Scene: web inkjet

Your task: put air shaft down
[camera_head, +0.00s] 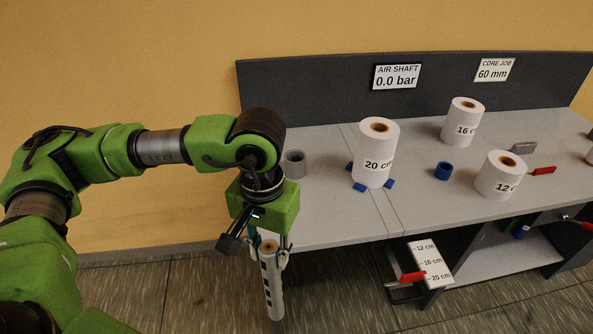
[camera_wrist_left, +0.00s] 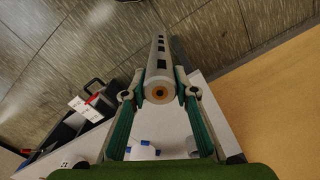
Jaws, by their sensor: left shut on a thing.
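The air shaft (camera_head: 271,277) is a light grey tube with dark slots along its side. It hangs nearly upright, slightly tilted, in front of the table's left front corner. My left gripper (camera_head: 268,252) is shut around its upper end. In the left wrist view my left gripper (camera_wrist_left: 160,92) has one finger on each side of the air shaft (camera_wrist_left: 159,70), whose round end with an orange-brown centre faces the camera. The shaft's lower end reaches toward the floor in the head view; whether it touches cannot be told. My right gripper is not in view.
The grey table (camera_head: 330,222) carries a white 20 cm roll (camera_head: 377,148) between blue blocks, a 16 cm roll (camera_head: 462,120), a 12 cm roll (camera_head: 497,176), a grey ring (camera_head: 294,164) and a blue ring (camera_head: 443,171). A length-marked white board (camera_head: 428,262) stands below the front edge.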

